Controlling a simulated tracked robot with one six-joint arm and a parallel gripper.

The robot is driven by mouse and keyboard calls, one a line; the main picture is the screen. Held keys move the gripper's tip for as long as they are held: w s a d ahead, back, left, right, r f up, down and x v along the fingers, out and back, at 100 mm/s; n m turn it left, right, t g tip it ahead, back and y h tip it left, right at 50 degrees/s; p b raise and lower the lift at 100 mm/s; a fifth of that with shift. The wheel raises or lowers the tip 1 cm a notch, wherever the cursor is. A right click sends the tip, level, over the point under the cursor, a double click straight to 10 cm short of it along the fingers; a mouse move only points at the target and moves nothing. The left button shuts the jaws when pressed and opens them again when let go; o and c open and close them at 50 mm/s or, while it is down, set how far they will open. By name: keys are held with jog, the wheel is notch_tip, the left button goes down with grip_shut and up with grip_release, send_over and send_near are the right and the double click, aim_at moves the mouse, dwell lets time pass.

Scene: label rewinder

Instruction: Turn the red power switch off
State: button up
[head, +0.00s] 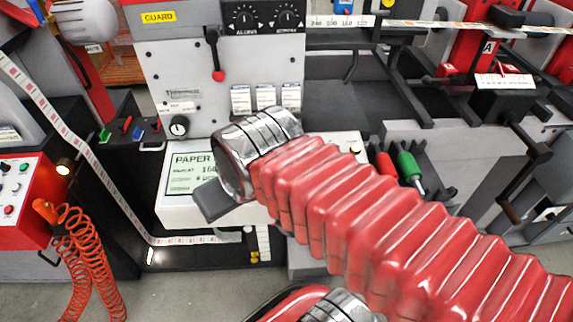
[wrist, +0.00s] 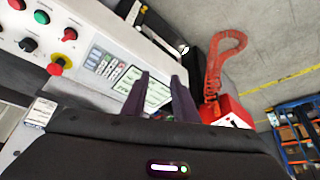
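The wrist view shows a white control panel (wrist: 85,25) with a red knob (wrist: 70,34), a red-and-yellow mushroom button (wrist: 58,64) and other red, green and black controls at the upper left. I cannot tell which red control is the power switch. My gripper (wrist: 161,80) is open and empty, its two dark fingers apart in front of a lit screen (wrist: 158,97). The panel controls lie left of the fingers, apart from them. In the head view, my wrist and red-sleeved arm hide most of this panel; the screen (head: 181,180) shows partly behind my gripper.
A lever with a red ball (head: 218,76) stands on the grey upright plate (head: 165,70). Orange coiled hoses (head: 85,250) hang at the left, near a red control box (head: 20,200). Red and green handled tools (head: 408,165) stand right of my arm. A label web runs down the left.

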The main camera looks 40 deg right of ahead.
jog(key=shift+w, duration=0.1)
jog(key=shift+d, duration=0.1)
dwell(0.3)
jog(key=w+d+r+m+g, duration=0.1)
jog(key=d+m+g, duration=0.1)
jog(key=d+m, duration=0.4)
jog(key=w+d+r+m+g, duration=0.1)
jog(key=d+m, duration=0.4)
jog(key=d, duration=1.2)
jog(key=shift+w+m+g, duration=0.4)
jog(key=shift+w+g, duration=0.15)
jog(key=shift+g, duration=0.45)
jog(key=f, duration=1.3)
jog(key=shift+w+a+f, duration=0.25)
jog(key=shift+w+f, duration=0.05)
jog(key=shift+w, duration=0.1)
jog(key=shift+c, duration=0.3)
